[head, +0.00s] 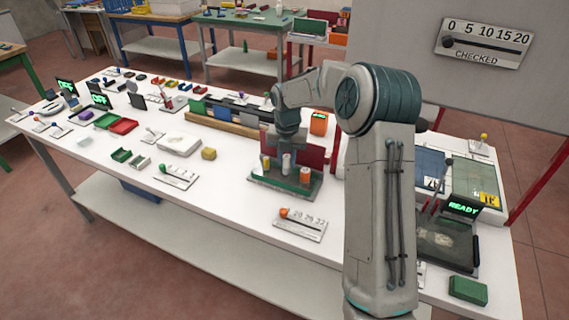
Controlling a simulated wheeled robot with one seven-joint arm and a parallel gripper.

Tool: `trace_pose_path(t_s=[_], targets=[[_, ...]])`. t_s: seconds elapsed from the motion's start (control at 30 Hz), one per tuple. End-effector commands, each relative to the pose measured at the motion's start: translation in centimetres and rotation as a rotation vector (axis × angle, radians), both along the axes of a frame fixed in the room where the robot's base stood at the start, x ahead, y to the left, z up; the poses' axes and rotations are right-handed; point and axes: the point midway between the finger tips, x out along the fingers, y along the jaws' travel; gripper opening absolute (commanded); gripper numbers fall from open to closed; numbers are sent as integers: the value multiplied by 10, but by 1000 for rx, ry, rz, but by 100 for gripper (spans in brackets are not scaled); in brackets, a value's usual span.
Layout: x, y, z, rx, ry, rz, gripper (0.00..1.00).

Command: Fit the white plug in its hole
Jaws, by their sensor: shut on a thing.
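The white plug (286,164) is a small pale cylinder below my gripper (287,152), over a green-based fixture (262,186). My gripper points down and is shut on the plug, which looks upright. The fingertips are small here and partly blend with the fixture behind. An orange cylinder (305,175) stands on the fixture to the right of the plug, and a dull yellow one (266,163) to its left. The hole for the white plug cannot be made out, nor whether the plug's lower end is inside the fixture or above it.
A red panel (312,157) stands behind the fixture. A slider scale with an orange knob (300,224) lies in front. A machine with a READY display (463,208) stands at right.

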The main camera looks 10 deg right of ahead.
Motion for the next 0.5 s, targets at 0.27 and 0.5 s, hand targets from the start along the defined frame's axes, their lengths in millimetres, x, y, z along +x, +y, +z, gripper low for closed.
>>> trace_pose_path(t_s=[0.27,0.5], targets=[[31,0,-18,-1,-1,0,0],[33,0,-40,-1,5,1,0]])
